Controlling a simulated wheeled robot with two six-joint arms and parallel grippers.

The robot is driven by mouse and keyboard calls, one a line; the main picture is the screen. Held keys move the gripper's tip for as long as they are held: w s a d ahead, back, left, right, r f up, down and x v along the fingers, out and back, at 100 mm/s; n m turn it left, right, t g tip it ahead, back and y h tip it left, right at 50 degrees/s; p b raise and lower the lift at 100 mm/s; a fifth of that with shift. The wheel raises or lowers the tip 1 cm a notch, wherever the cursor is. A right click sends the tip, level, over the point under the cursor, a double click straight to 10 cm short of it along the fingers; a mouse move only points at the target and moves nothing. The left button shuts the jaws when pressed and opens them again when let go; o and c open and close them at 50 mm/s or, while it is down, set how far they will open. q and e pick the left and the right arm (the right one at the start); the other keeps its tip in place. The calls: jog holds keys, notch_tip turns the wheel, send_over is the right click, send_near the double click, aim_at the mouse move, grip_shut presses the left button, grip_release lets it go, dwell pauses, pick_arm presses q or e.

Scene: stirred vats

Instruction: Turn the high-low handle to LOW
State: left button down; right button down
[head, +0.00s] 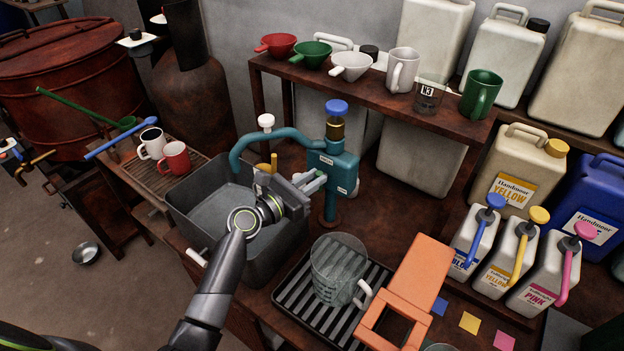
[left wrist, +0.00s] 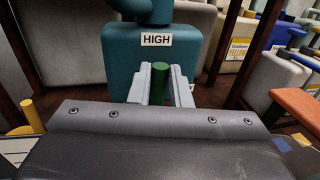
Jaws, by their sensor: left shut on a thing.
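A teal tap body (head: 345,170) stands on a post behind the grey sink, with a blue knob (head: 337,106) on top and a curved spout reaching left. In the left wrist view the teal body (left wrist: 125,68) carries a HIGH label (left wrist: 156,40). My left gripper (head: 314,183) is at the body's front left. In the left wrist view its fingers (left wrist: 160,88) are shut on a short green handle (left wrist: 159,80) just below the HIGH label. The handle's far end is hidden. My right gripper is not in view.
The grey sink (head: 190,235) lies below my left arm. A clear jug (head: 335,265) stands on a ribbed tray (head: 290,298), with an orange stand (head: 425,270) beside it. A shelf (head: 400,103) with scoops and mugs is behind. Several pump bottles (head: 475,240) stand right.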

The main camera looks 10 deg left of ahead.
pick_arm(q)
jog(key=m+p, duration=0.1)
jog(key=m, duration=0.1)
jog(key=m+p, duration=0.1)
jog(key=m, duration=0.1)
jog(key=d+m+y+p, duration=0.1)
jog(key=m, duration=0.1)
jog(key=shift+s+d+g+p, duration=0.1)
jog(key=shift+s+g+p, duration=0.15)
jog(key=shift+g+p, duration=0.15)
jog(key=m, duration=0.2)
jog(key=shift+s+d+f+m+y+p, duration=0.1)
jog(key=shift+d+f+m+y+p, duration=0.1)
jog(key=shift+m+y+p, duration=0.15)
jog(key=m, duration=0.2)
jog(key=m+y, duration=0.1)
jog(key=shift+s+d+f, duration=0.1)
jog(key=shift+d+f, duration=0.1)
jog(key=shift+f, duration=0.05)
jog(key=shift+d+f+m+y, duration=0.1)
jog(key=shift+f+m+y, duration=0.15)
jog(key=shift+m, duration=0.75)
jog(key=shift+d+f+m+y, duration=0.15)
jog(key=shift+m+y, duration=0.15)
jog(key=shift+m, duration=0.65)
jog(key=shift+a, duration=0.1)
